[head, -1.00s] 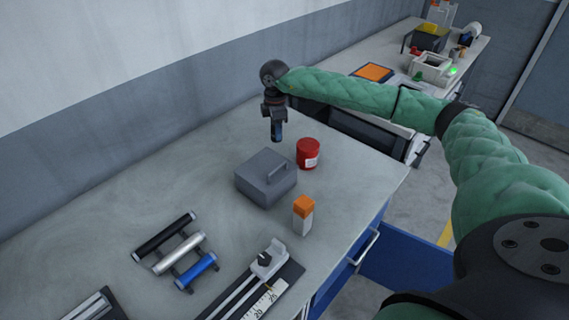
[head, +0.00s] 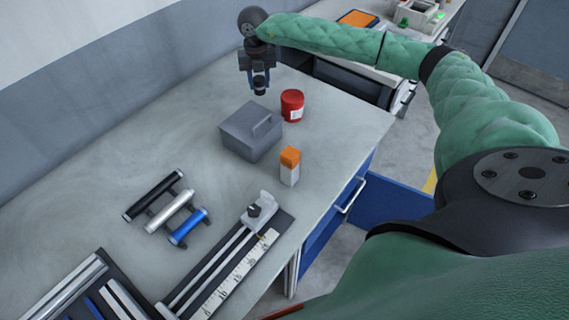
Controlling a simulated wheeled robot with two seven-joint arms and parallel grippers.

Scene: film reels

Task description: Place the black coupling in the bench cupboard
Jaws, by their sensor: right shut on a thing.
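My right gripper (head: 260,88) hangs over the far part of the workbench, pointing down. It is shut on a small black piece, which looks like the black coupling (head: 260,90); its fingers hide part of it. The held piece is left of the red canister and behind the grey box. The bench cupboard is under the bench top at the right, with a blue front (head: 322,228) and a pale handle. A blue panel (head: 398,197) stands out from it into the aisle, like an open door. The cupboard's inside is hidden. My left gripper is not in view.
A grey box with a handle (head: 245,137), a red canister (head: 292,106) and an orange-capped white bottle (head: 290,168) stand on the bench. Black, silver (head: 170,212) and blue bars lie nearer, beside a ruler fixture (head: 235,265). The bench's left back is clear.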

